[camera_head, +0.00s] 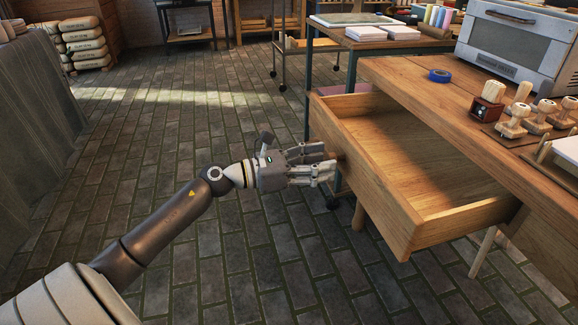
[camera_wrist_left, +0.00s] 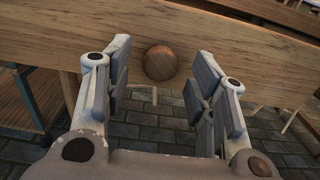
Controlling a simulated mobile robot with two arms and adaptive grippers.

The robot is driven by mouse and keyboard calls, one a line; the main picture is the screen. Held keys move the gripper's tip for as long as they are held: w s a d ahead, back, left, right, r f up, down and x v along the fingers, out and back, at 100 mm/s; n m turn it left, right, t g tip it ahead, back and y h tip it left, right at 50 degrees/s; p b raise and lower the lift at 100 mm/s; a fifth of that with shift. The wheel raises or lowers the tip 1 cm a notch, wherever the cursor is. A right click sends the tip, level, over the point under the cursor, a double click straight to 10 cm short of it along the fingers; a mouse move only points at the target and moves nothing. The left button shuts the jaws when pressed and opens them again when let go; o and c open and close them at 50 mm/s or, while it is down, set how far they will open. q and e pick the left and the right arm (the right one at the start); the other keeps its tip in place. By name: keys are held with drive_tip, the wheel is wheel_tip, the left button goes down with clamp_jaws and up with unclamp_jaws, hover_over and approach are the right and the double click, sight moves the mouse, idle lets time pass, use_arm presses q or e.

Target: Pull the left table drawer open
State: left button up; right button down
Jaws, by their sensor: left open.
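The wooden table drawer (camera_head: 405,222) stands pulled well out of the table (camera_head: 440,83), and its inside shows empty in the head view. Its front also spans the left wrist view (camera_wrist_left: 245,50). A round wooden knob (camera_wrist_left: 159,63) sits on the drawer front. My left gripper (camera_head: 328,166) is at the drawer front, by the knob. In the left wrist view its fingers (camera_wrist_left: 158,88) are open, one on each side of the knob, with gaps between. My right gripper is not in view.
A cart (camera_head: 290,47) stands behind. The brick floor (camera_head: 150,160) left of the drawer is clear.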

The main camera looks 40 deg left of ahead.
use_arm(q)
drive_tip(key=v, duration=0.8)
drive_tip(key=shift+s+a, duration=0.25)
drive_tip(key=shift+s, duration=0.1)
